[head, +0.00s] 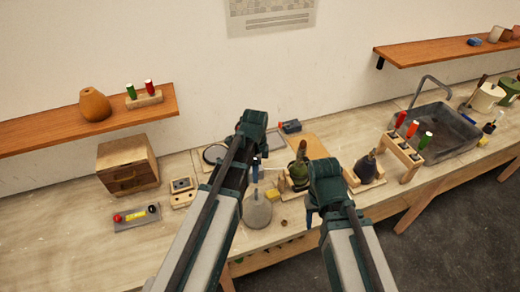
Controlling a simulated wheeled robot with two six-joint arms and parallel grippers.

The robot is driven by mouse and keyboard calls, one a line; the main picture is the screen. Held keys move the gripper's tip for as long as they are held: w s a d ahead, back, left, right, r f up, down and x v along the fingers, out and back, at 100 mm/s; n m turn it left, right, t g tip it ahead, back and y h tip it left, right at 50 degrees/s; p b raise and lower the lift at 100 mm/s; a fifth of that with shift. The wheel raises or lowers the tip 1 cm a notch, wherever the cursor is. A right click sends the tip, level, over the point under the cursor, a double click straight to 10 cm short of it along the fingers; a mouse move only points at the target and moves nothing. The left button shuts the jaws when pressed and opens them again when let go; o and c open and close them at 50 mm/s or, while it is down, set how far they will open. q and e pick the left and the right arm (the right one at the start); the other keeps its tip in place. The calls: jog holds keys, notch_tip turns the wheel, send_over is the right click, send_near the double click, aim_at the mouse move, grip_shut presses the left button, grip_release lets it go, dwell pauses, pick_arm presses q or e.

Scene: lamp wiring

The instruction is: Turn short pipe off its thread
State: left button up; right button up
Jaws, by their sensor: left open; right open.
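A grey lamp base (257,212) with a thin upright stem stands on the workbench between my arms. The top of the stem is close to my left gripper (261,155), which points down over it and is open. I cannot make out the short pipe or its thread clearly; my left arm and gripper cover part of that spot. My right gripper (311,214) is open and empty, lower and to the right of the lamp base, near the bench's front edge. A dark green bottle-like thing (298,173) stands in a wooden holder between the grippers.
A second dark thing (366,167) stands in a wooden holder to the right, beside a wooden rack (401,153) with red and green pieces. A sink (445,130) is further right. A wooden drawer box (127,165) and a small grey panel (137,217) stand left.

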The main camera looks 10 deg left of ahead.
aim_at(256, 193)
pick_arm(q)
notch_tip(256, 193, down, 13)
jog(key=b, duration=1.4)
jog(key=shift+f, duration=0.2)
jog(key=shift+c, duration=0.3)
grip_shut()
